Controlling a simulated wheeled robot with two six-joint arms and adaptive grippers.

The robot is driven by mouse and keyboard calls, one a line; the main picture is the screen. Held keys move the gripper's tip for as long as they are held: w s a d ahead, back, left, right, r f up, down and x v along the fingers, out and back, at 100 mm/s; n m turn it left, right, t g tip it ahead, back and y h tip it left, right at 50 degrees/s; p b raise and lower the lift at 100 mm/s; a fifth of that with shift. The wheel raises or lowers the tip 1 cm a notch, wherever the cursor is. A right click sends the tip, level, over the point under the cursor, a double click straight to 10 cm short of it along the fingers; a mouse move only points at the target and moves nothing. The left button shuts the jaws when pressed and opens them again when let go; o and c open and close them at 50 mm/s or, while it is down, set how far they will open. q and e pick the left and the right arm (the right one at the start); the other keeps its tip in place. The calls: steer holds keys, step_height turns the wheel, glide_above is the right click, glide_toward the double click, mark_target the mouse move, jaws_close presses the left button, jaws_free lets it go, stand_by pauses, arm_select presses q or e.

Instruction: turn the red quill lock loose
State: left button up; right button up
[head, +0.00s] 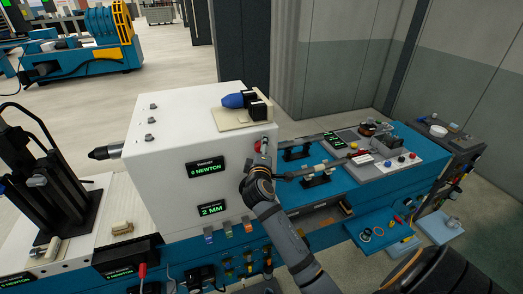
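The white machine housing (190,190) stands in the middle of the head view, with a pointed dark quill tip (105,152) out of its left side. A small red part (264,147), which looks like the red quill lock, shows at the housing's right edge; it is small and partly hidden. My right gripper (259,162) is just below the red part, at the end of the grey arm from the lower right. Its fingers are too small and dark to tell open from shut, and I cannot tell whether they touch the red part. My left gripper is not in view.
Displays (206,168) reading "0 NEWTON" and "2 MM" sit on the housing's front. A blue-and-black device (243,100) lies on its top. Right of it, a blue bed (345,185) carries black brackets and a control panel (385,150). A black column (60,190) stands at left.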

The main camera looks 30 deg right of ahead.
steer(key=v, duration=0.7)
steer(key=shift+s+a, duration=0.15)
steer(key=shift+s, duration=0.05)
stand_by(0.3)
